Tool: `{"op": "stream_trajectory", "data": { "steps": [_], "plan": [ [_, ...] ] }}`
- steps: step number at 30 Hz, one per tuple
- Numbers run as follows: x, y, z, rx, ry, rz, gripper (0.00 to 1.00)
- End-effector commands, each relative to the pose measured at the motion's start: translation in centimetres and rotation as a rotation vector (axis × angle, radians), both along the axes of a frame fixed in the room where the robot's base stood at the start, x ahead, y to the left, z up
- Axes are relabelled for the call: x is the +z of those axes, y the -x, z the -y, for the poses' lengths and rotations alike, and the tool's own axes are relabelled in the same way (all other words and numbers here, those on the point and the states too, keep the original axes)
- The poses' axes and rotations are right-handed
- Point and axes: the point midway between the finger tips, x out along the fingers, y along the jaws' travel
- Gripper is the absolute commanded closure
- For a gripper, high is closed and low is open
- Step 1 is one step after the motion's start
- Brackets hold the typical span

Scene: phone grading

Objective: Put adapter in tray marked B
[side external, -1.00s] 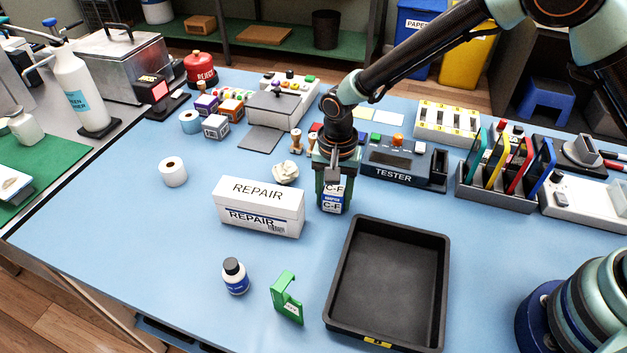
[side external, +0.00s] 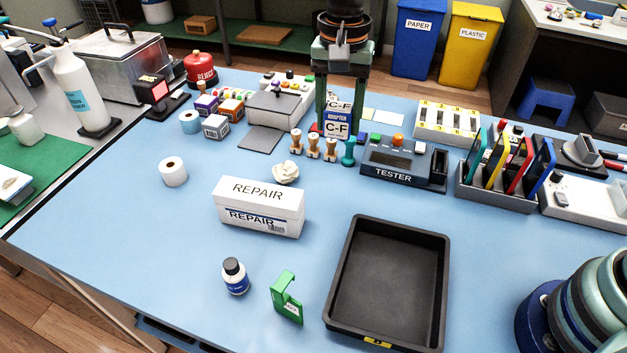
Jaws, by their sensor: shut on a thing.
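The adapter (side external: 338,124) is a small blue and white box labelled ADAPTER and C-F. My gripper (side external: 339,108) is shut on it, with one finger on each side. It appears held up above the table, in front of the stamps at the back middle. The black tray (side external: 339,274) stands empty at the front right of the blue table. A yellow label sits on its front rim, and its letter is too small to read surely.
Wooden stamps (side external: 313,148), a tester (side external: 400,165) and a phone rack (side external: 495,192) stand behind the tray.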

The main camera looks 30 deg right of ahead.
Motion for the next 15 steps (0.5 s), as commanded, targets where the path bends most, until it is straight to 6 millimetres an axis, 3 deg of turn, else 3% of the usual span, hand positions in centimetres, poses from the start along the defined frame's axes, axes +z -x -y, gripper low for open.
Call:
{"op": "stream_trajectory", "data": {
  "steps": [5,8,15],
  "plan": [
    [1.5,0.8,-0.2,-0.002,-0.001,0.002,0.99],
    [2.1,2.6,-0.7,-0.007,0.000,0.001,0.99],
    [3.1,10.0,-1.5,-0.043,-0.002,0.003,0.99]
  ]
}}
